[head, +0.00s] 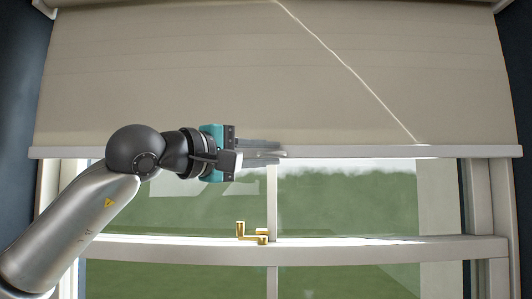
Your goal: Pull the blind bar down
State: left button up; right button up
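A beige roller blind (200,70) covers the upper part of the window. Its pale bar (400,151) runs level along the lower edge, across nearly the full window width. My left gripper (282,153) reaches in from the left and its fingers lie at the bar, near the middle of the window. One finger shows above the other, at about the bar's height. The fingers overlap the bar in the picture, and I cannot tell whether they touch or grip it. My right gripper is not in view.
Below the bar is the window with a white frame (350,250) and a brass latch (252,234) on its middle rail, under my gripper. Dark blue walls (517,60) stand at both sides. The space in front of the right half of the window looks clear.

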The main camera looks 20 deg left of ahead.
pick_arm(q)
grip_shut()
dwell(1.1)
